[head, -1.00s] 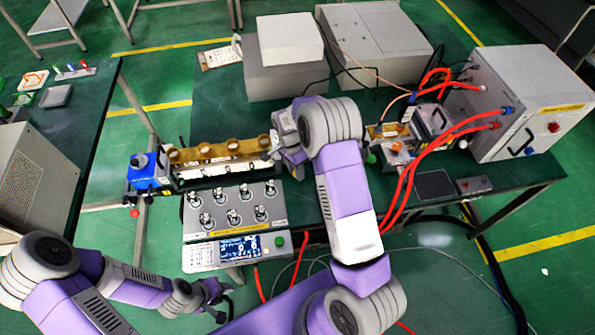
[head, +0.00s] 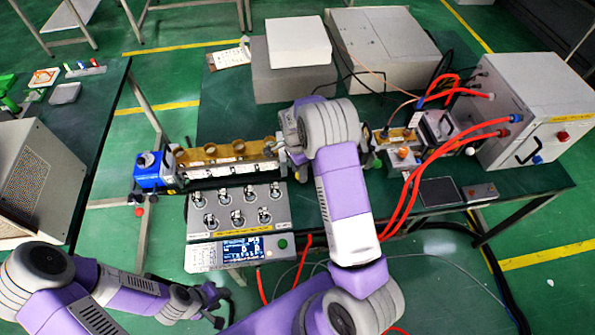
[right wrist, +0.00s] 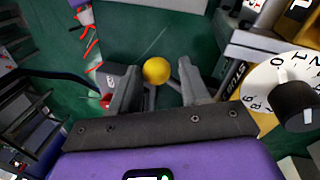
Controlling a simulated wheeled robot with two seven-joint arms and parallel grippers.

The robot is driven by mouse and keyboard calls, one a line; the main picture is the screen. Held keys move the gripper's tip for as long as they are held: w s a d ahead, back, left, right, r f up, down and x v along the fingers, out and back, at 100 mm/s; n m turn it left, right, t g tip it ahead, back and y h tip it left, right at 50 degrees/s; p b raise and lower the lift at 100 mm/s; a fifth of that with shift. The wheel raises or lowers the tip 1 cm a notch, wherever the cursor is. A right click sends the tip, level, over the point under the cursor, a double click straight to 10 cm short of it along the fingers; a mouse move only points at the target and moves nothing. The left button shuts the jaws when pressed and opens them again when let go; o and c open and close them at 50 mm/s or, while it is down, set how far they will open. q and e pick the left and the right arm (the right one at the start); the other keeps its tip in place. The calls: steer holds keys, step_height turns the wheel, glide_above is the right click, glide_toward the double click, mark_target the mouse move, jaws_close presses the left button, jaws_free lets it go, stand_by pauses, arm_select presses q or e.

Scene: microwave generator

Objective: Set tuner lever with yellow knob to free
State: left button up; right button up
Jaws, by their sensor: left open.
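The yellow knob (right wrist: 156,70) shows in the right wrist view as a round ball between the finger ends of my right gripper (right wrist: 158,66). The fingers are apart, with a visible gap on each side of the knob. Grey rods show below the knob; which one is its lever I cannot tell. In the head view my right wrist and forearm cover the knob and most of the gripper, at the right end of the brass waveguide (head: 225,151). My left gripper (head: 222,303) is open and empty at the lower left, in front of the bench, apart from the apparatus.
A white numbered dial with a black knob (right wrist: 295,105) is close to the right of my right gripper. A panel with several switches (head: 238,208) lies in front of the waveguide. Red hoses (head: 425,160) run right of my arm to a grey cabinet (head: 535,105).

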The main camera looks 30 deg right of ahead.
steer(key=shift+o, duration=0.8)
steer(key=shift+a+f, duration=0.1)
steer(key=shift+a, duration=0.05)
step_height(320, 180, up, 8)
steer(key=w, duration=0.1)
steer(key=shift+w+f, duration=0.15)
steer(key=shift+f, duration=0.1)
